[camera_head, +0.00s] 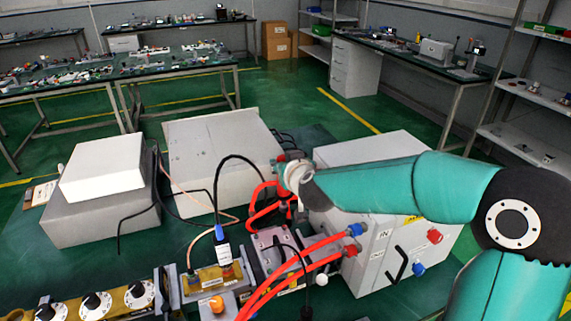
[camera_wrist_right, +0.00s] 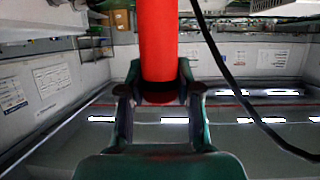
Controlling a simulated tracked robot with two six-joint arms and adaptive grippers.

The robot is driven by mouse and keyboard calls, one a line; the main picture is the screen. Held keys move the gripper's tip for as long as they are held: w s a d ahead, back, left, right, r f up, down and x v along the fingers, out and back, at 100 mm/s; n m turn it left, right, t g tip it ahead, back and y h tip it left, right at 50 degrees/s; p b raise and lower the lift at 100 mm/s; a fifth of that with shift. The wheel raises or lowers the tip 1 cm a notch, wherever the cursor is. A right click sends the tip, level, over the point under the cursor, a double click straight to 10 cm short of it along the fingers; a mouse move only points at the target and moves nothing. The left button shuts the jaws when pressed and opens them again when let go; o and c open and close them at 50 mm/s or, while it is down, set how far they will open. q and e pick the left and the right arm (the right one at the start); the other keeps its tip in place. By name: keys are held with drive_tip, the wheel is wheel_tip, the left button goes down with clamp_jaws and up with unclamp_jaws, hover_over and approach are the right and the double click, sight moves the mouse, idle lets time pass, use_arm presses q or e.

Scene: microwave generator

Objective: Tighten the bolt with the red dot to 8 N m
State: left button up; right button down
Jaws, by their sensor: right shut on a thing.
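My right gripper (camera_wrist_right: 160,97) is shut on a red cylindrical thing (camera_wrist_right: 158,42), which runs up out of the right wrist view. I cannot tell from its visible part whether it is a tool handle or a hose. No bolt with a red dot can be made out; the arm and hoses cover part of the assembly. My left gripper is not in view.
A white cabinet (camera_head: 375,255) with red and blue fittings stands right of the assembly. Grey boxes (camera_head: 215,150) and a white box (camera_head: 103,170) stand behind and left. Black cables and red hoses cross the work area. Dials (camera_head: 95,303) are at the lower left.

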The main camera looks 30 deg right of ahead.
drive_tip(key=shift+f+b, duration=2.55)
drive_tip(key=shift+f, duration=0.3)
drive_tip(key=shift+s+f+b, duration=0.1)
drive_tip(key=shift+f+b, duration=0.45)
drive_tip(key=shift+f, duration=0.6)
idle(0.9)
idle(1.1)
wheel_tip(320, 180, up, 10)
drive_tip(key=p, duration=0.9)
drive_tip(key=shift+f, duration=0.25)
drive_tip(key=shift+d+f, duration=0.1)
